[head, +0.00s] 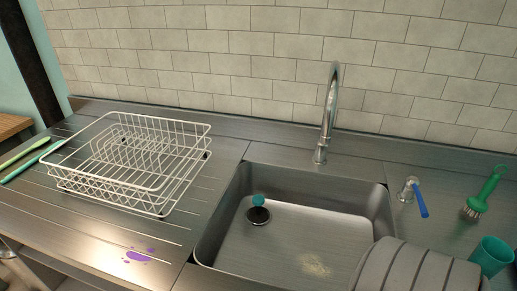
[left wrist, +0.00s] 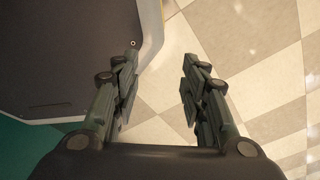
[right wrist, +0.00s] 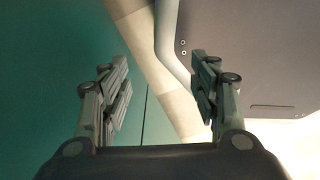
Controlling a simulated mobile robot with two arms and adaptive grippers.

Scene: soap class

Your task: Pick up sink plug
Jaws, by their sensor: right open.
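The sink plug (head: 258,214) is in the head view, in the left part of the steel sink basin (head: 300,225). It has a teal knob on top and a dark round base, and it looks upright on the basin floor. Neither gripper shows in the head view. My left gripper (left wrist: 160,75) shows in the left wrist view with its fingers apart and nothing between them, above a checkered floor. My right gripper (right wrist: 160,70) shows in the right wrist view, open and empty. The plug is in neither wrist view.
A white wire dish rack (head: 135,165) stands left of the sink, near a purple spill (head: 138,256). A tall faucet (head: 330,115) rises behind the basin. A blue-handled tap (head: 420,200), green brush (head: 484,190), teal cup (head: 491,254) and grey striped thing (head: 415,270) are at right.

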